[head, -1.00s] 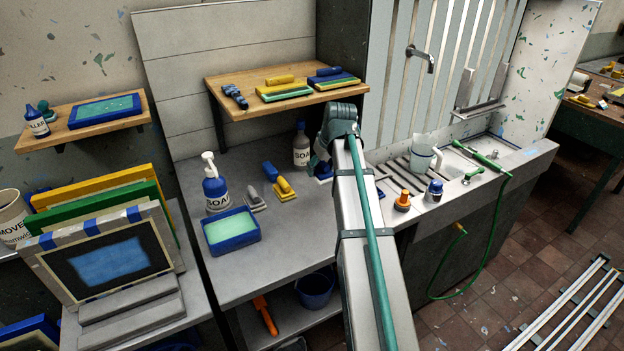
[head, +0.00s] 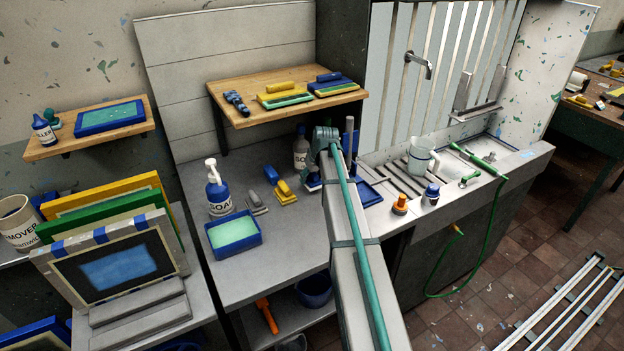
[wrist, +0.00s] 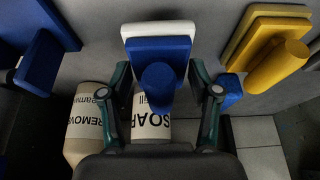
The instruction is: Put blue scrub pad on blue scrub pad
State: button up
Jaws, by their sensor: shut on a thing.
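A blue scrub pad with a white base sits between my gripper's (wrist: 160,72) teal fingers in the wrist view, its round blue handle (wrist: 158,88) towards me. My gripper is shut on this pad (wrist: 155,52). In the head view my gripper (head: 317,165) is low over the grey counter, and the pad (head: 313,182) shows just below it, partly hidden by the arm. Whether it touches the counter I cannot tell. Another blue handled piece (head: 271,174) stands to the left, beside a yellow pad (head: 286,192); it seems to show in the wrist view (wrist: 230,90).
A blue tray (head: 368,192) lies just right of the arm. A wooden shelf (head: 240,118) with pads hangs above. The front counter between the green-filled tray (head: 233,230) and arm is clear.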

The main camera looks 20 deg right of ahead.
jog(key=shift+s+f, duration=0.1)
jog(key=shift+f, duration=0.75)
jog(key=shift+f, duration=0.15)
jog(key=o, duration=1)
jog(key=b+v, duration=0.3)
jog(key=v, duration=0.9)
